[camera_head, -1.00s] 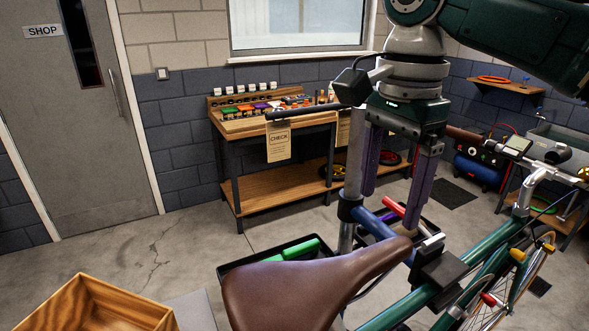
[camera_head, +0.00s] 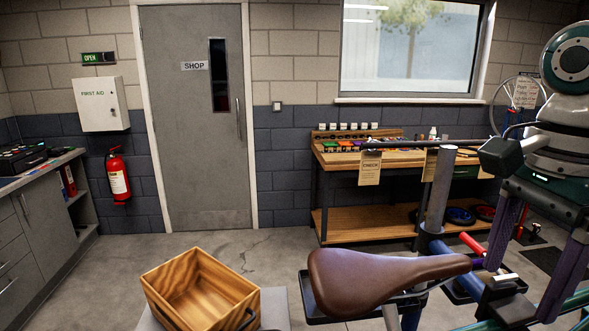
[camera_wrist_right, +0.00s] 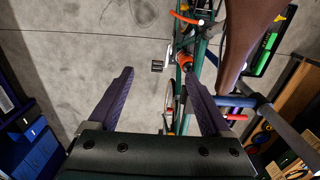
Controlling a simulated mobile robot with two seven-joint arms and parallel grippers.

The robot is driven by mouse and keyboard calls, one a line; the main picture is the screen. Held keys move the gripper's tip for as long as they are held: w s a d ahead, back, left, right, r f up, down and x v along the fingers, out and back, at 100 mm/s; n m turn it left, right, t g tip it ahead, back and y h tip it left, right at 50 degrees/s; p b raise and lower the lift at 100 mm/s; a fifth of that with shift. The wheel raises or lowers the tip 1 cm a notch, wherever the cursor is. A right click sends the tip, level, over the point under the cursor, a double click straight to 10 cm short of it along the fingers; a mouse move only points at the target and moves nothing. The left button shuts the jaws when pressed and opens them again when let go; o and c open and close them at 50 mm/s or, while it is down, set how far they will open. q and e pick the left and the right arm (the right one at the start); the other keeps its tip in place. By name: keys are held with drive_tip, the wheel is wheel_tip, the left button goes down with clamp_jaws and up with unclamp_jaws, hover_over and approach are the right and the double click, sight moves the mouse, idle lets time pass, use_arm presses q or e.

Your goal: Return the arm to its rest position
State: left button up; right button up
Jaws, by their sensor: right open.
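My right arm (camera_head: 562,150) comes down at the right edge of the head view. My right gripper (camera_head: 530,260) hangs there with its two purple fingers apart, beside the bike and its repair stand. In the right wrist view the gripper (camera_wrist_right: 158,88) is open, with only floor and part of the bike showing between and beyond the fingers. My left gripper is not in view. The brown saddle (camera_head: 375,280) stands in front of the gripper, to its left; it also shows in the right wrist view (camera_wrist_right: 245,45).
The stand's clamp post (camera_head: 438,195) rises close to the right gripper. A wooden box (camera_head: 200,285) stands at the lower middle. A workbench (camera_head: 395,158) with small parts is at the back wall. A cabinet (camera_head: 40,205) is at the left. Floor before the door (camera_head: 195,120) is clear.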

drive_tip(key=s+a+f+n+t+y, duration=0.1)
drive_tip(key=s+a+f+n, duration=0.4)
drive_tip(key=s+n, duration=0.2)
drive_tip(key=s+a+f+n+t+y, duration=0.1)
drive_tip(key=s+a+f+n, duration=0.45)
drive_tip(key=s+n, duration=0.25)
drive_tip(key=s+d+r+n+t+h, duration=0.1)
drive_tip(key=s+d+r+n+t, duration=0.15)
drive_tip(key=s, duration=0.35)
use_arm(q)
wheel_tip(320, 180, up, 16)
drive_tip(key=p, duration=1.6)
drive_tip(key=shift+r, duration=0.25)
use_arm(e)
wheel_tip(320, 180, up, 17)
drive_tip(key=d+n, duration=0.1)
drive_tip(key=shift+f+g+h, duration=0.15)
drive_tip(key=shift+g+h, duration=0.25)
drive_tip(key=shift+g, duration=0.05)
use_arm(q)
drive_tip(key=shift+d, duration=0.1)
use_arm(e)
drive_tip(key=shift+n, duration=0.25)
